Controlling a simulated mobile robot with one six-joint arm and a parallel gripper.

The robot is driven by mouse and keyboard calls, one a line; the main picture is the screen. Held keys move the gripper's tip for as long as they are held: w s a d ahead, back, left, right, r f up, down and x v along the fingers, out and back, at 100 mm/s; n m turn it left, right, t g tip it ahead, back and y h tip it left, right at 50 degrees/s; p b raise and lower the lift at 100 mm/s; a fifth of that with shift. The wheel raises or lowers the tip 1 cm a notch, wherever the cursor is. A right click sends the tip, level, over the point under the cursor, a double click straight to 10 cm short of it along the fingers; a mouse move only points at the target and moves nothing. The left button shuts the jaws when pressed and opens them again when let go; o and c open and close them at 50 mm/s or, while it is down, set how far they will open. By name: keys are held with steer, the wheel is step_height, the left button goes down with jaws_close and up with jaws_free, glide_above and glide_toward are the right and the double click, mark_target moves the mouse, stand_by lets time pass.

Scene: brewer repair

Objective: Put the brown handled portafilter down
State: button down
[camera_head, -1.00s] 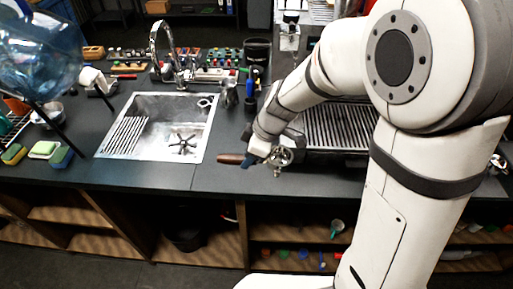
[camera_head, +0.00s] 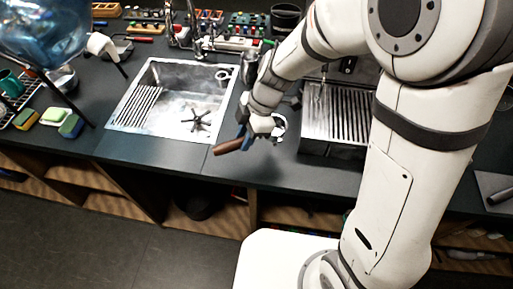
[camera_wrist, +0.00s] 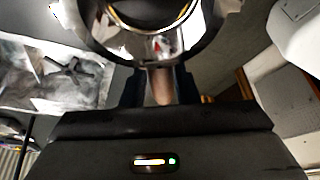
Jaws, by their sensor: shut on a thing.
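My gripper (camera_head: 246,138) is shut on the brown handled portafilter. Its brown handle (camera_head: 229,146) sticks out to the left of the fingers, and its metal head (camera_head: 279,127) shows on the right, partly hidden by my wrist. The portafilter is over the front part of the dark counter (camera_head: 170,150), to the right of the sink; I cannot tell whether it touches the counter. In the wrist view the handle (camera_wrist: 162,86) lies between the two blue fingers, with the shiny round head (camera_wrist: 150,40) at the top.
The steel sink (camera_head: 165,100) lies to the left. A slatted drip tray (camera_head: 345,115) is close on the right. Sponges (camera_head: 70,126) and a large blue water bottle (camera_head: 40,30) are at the far left. A strip of counter in front of the sink is clear.

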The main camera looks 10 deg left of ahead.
step_height(320, 180, down, 7)
steer(key=shift+r, duration=0.2)
steer(key=c, duration=1.1)
jaws_free()
steer(key=shift+s+p, duration=0.1)
steer(key=shift+p, duration=0.35)
